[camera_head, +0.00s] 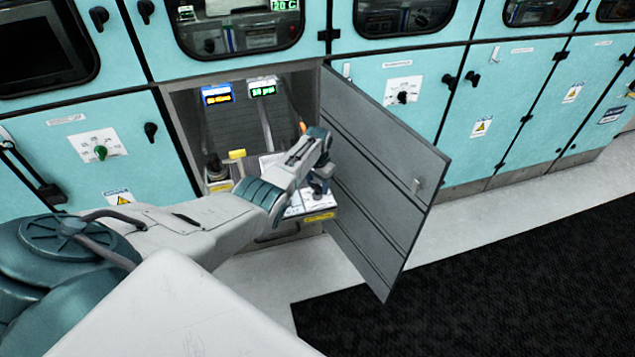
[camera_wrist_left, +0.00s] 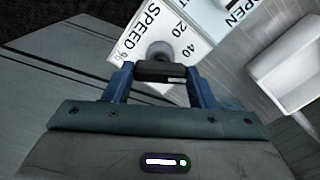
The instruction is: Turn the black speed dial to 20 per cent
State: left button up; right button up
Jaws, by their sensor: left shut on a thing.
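The black speed dial (camera_wrist_left: 160,70) sits between the fingers of my left gripper (camera_wrist_left: 158,78) in the left wrist view, with a grey round part just beyond it. The white scale plate (camera_wrist_left: 193,42) around it reads SPEED, 20 and 40; another mark by the left finger is partly hidden. My left gripper is shut on the dial. I cannot tell which mark the dial points to. In the head view my left gripper (camera_head: 319,184) is inside the open cabinet, at the white panel (camera_head: 300,207), and hides the dial. My right gripper is not in view.
The grey cabinet door (camera_head: 375,170) stands open just right of my left gripper. Inside the cabinet are a blue-framed display (camera_head: 217,94), a white-framed display (camera_head: 262,87) and a dark knob (camera_head: 214,165) at left. Teal cabinets line the wall.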

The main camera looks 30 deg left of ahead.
pick_arm(q)
jog(key=n, duration=0.5)
jog(key=shift+n+p, duration=0.3)
jog(key=shift+p, duration=0.05)
jog(key=n, duration=0.5)
jog(key=shift+n+p, duration=0.3)
jog(key=o, duration=1)
